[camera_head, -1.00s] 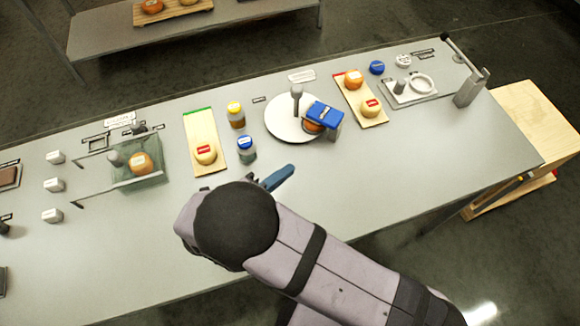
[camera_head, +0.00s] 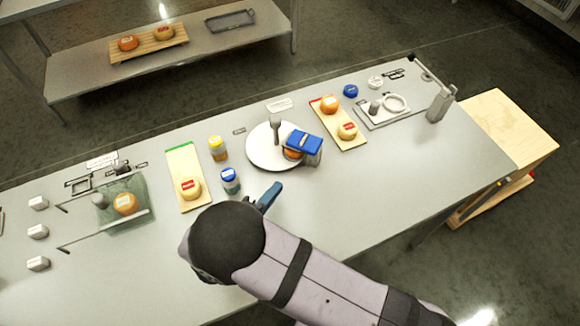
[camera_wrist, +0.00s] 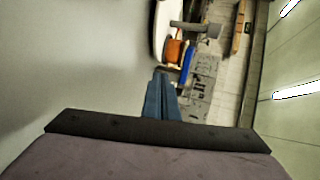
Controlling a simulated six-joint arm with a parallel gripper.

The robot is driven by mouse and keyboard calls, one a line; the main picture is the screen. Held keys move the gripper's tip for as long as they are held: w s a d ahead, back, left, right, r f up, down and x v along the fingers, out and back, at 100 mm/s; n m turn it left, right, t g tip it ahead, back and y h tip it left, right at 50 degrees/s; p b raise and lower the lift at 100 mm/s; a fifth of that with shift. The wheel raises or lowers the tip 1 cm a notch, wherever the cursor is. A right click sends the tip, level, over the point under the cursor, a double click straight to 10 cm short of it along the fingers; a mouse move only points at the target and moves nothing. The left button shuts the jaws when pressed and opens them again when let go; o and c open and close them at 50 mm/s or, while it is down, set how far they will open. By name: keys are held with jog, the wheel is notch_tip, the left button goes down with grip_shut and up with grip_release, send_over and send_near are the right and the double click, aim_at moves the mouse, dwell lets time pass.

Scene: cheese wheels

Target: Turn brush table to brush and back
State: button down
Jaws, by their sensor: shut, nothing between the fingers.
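The brush table is a round white turntable (camera_head: 262,157) in the middle of the bench. A grey upright handle (camera_head: 276,128) stands on it. An orange cheese wheel (camera_head: 292,154) sits at its right edge, partly under a blue brush block (camera_head: 304,142) on a grey post. My gripper (camera_head: 270,195), with blue fingers, is shut and empty, just in front of the turntable and apart from it. In the wrist view the shut fingers (camera_wrist: 162,85) point toward the turntable rim (camera_wrist: 157,30), with the orange cheese (camera_wrist: 173,50) and blue brush (camera_wrist: 188,62) beyond.
Yellow-lidded (camera_head: 218,148) and blue-lidded jars (camera_head: 230,180) stand left of the turntable. Boards with cheeses lie to the left (camera_head: 184,165) and right (camera_head: 335,130). A glass-like box (camera_head: 135,190) with a cheese is farther left. The bench front right is clear.

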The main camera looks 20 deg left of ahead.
jog(key=p, duration=0.3)
send_near(302, 157)
jog(key=x, duration=0.2)
jog(key=shift+w, duration=0.3)
jog(key=shift+w+d, duration=0.25)
jog(key=shift+w, duration=0.4)
jog(key=shift+s, duration=0.2)
jog(key=shift+s, duration=0.3)
jog(key=b+v, duration=0.1)
jog(key=v, duration=0.3)
jog(key=f+b+v, duration=0.1)
jog(key=v, duration=0.2)
jog(key=b+v, duration=0.1)
jog(key=v, duration=0.3)
jog(key=shift+s+d, duration=0.35)
jog(key=shift+s, duration=0.25)
jog(key=shift+s+r, duration=0.2)
jog(key=shift+s, duration=0.35)
